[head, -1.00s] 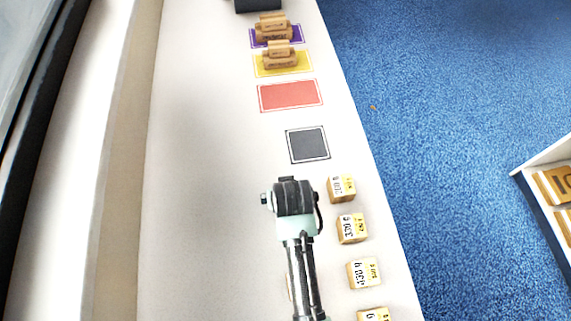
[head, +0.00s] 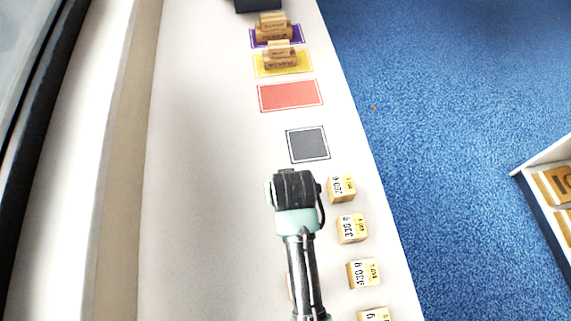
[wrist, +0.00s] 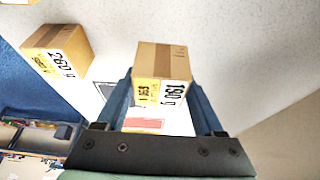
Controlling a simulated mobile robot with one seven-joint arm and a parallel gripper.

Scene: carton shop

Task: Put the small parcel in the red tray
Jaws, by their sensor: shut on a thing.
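A small brown parcel with a white and yellow label (wrist: 162,75) sits between the blue fingers of my gripper (wrist: 163,88), which is shut on it. The label's weight reads upside down, apparently 190 g. In the head view my wrist hides the held parcel and the fingers. The flat red tray (head: 290,95) lies empty on the white table, beyond my arm. A red patch of it also shows in the wrist view (wrist: 145,123), below the held parcel.
A dark square pad (head: 308,145) lies between my arm and the red tray. Several labelled parcels (head: 341,188) line the table's right side. Stacked parcels stand on the yellow tray (head: 304,64) and purple tray (head: 299,35). The table's left part is clear.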

